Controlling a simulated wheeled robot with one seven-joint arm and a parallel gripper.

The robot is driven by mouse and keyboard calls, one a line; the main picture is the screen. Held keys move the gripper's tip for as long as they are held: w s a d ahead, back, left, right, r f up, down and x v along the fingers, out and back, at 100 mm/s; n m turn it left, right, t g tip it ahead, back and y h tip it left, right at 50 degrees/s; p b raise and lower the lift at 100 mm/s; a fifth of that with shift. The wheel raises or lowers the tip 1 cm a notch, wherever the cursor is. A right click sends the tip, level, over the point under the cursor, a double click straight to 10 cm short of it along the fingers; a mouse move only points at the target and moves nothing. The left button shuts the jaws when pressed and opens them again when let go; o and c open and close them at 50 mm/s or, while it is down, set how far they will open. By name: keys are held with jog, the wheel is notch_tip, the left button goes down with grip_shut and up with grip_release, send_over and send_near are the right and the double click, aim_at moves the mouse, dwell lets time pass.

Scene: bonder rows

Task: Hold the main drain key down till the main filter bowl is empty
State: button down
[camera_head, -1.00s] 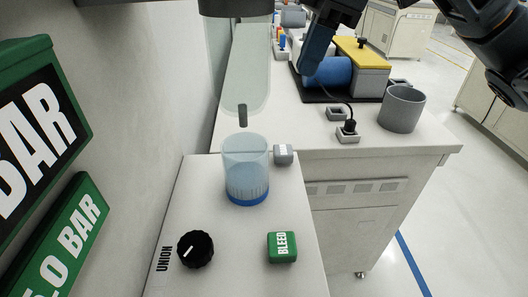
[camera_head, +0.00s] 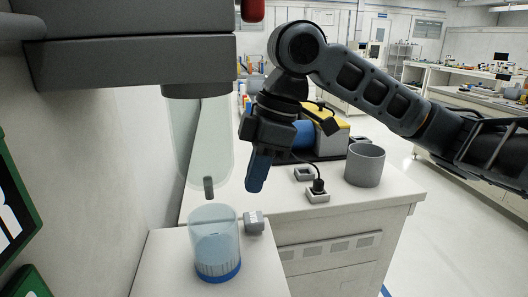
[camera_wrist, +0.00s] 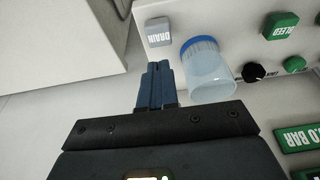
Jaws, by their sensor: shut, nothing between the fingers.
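The grey drain key (camera_head: 254,222) sits on the white bench top, just right of a clear cup with a blue base (camera_head: 217,250). In the wrist view the key (camera_wrist: 158,31) shows its DRAIN label upside down. A clear filter bowl (camera_head: 190,140) hangs under a dark grey housing, its grey outlet above the cup. I cannot make out a liquid level in the bowl. My gripper (camera_head: 256,186) is shut and empty, its blue fingers pointing down above and behind the key. In the wrist view its fingertips (camera_wrist: 157,68) are apart from the key.
A green BLEED key (camera_wrist: 280,25), a black knob (camera_wrist: 254,72) and a green button (camera_wrist: 295,64) are on the same top. Behind stand a grey mug (camera_head: 365,166) and a small plugged-in socket (camera_head: 317,194). A wall is close on the left.

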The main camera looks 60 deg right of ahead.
aim_at(250, 217)
jog(key=shift+s+d+x, duration=0.15)
jog(key=shift+x, duration=0.7)
jog(key=shift+s+d+x, duration=0.1)
jog(key=shift+s+x, duration=0.05)
jog(key=shift+x, duration=0.7)
jog(key=shift+s+d+x, duration=0.15)
jog(key=shift+x, duration=0.75)
jog(key=shift+f, duration=0.25)
